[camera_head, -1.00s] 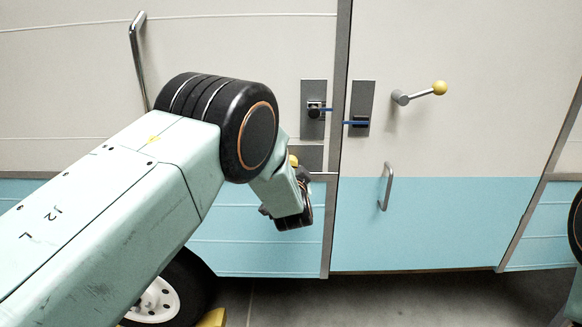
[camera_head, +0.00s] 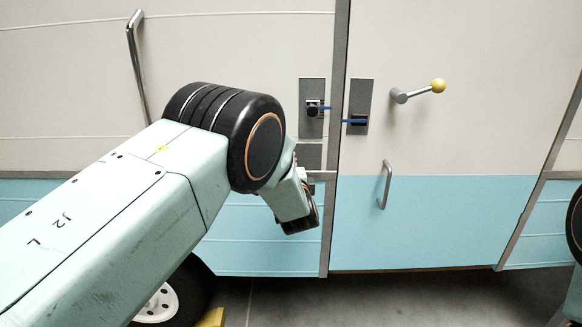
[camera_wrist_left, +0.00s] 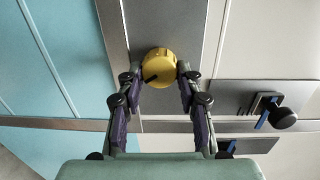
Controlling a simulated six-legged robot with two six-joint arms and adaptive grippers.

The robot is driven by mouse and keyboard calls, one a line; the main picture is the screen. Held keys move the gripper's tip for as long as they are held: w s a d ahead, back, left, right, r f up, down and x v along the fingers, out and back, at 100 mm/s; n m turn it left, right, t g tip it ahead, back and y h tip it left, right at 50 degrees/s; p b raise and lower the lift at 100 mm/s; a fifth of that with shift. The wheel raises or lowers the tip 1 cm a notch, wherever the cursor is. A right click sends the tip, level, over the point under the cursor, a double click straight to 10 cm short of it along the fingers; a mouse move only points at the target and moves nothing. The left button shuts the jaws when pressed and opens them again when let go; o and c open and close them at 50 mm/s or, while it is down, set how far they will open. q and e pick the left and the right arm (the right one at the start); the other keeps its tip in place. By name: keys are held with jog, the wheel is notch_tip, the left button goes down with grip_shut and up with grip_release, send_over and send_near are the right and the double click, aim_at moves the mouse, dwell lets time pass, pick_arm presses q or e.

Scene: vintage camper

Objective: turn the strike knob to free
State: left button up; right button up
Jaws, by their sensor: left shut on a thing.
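The strike knob (camera_wrist_left: 158,64) is round and yellow with a black pointer mark, in the left wrist view. It sits on a grey metal plate (camera_wrist_left: 160,20). My left gripper (camera_wrist_left: 157,78) has one finger on each side of the knob, shut on it. The pointer mark points down and left in that view. In the head view my left arm hides the knob; part of a grey plate (camera_head: 311,156) shows beside the wrist. My right gripper is not in view.
A plate with a black latch and blue piece (camera_head: 313,90) is above. The door has a matching latch plate (camera_head: 359,90), a lever with a yellow ball (camera_head: 438,86) and a pull handle (camera_head: 385,185). A long handle (camera_head: 136,60) is at upper left.

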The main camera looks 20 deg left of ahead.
pick_arm(q)
jog(key=shift+a+m, duration=0.1)
jog(key=shift+m, duration=0.2)
dwell(0.4)
jog(key=o, duration=1.2)
jog(key=shift+s, duration=0.1)
jog(key=shift+v, duration=3.7)
